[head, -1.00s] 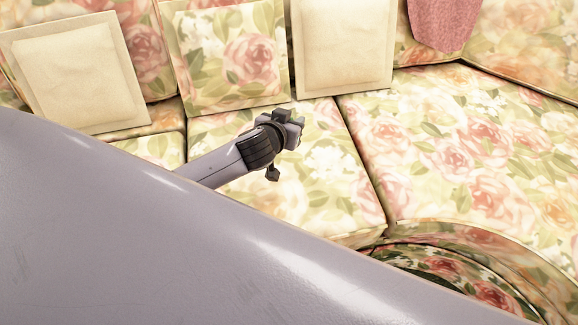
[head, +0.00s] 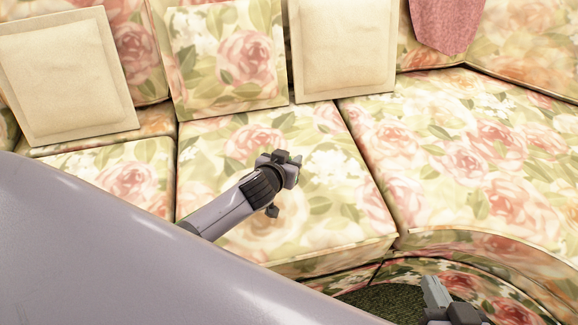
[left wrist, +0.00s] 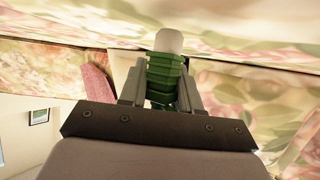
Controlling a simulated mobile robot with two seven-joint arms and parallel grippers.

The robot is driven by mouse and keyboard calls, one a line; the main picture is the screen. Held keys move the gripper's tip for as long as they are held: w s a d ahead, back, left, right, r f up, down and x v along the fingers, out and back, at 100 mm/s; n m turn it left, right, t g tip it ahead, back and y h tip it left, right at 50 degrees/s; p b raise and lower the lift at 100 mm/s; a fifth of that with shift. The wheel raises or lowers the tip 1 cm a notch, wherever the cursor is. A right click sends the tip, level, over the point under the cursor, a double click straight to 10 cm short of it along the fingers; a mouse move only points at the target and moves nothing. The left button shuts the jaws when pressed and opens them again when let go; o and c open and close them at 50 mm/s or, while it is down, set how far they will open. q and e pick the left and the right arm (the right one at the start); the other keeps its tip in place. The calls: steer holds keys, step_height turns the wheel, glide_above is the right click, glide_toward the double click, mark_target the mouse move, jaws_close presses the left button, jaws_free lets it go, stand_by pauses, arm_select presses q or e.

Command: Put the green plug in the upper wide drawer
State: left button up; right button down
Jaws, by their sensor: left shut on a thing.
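The green plug (left wrist: 165,75) shows in the left wrist view, upright in the picture between the two fingers, with a pale rounded end above its ribbed green body. My left gripper (left wrist: 160,92) is shut on it. In the head view my left gripper (head: 292,162) is above the floral sofa seat, and I cannot make out the plug there. My right gripper (head: 436,293) shows at the bottom right of the head view, partly cut off; I cannot tell whether its jaws are open. No drawer is in view.
A floral sofa (head: 460,160) fills most of the head view. Cream cushions (head: 343,48) and a floral cushion (head: 230,60) lean on its back. A pink cloth (head: 446,22) hangs over the backrest. A smooth grey surface covers the lower left.

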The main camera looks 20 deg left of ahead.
arm_select(q)
steer(key=shift+f, duration=0.6)
steer(key=shift+r, duration=0.15)
steer(key=o, duration=1.1)
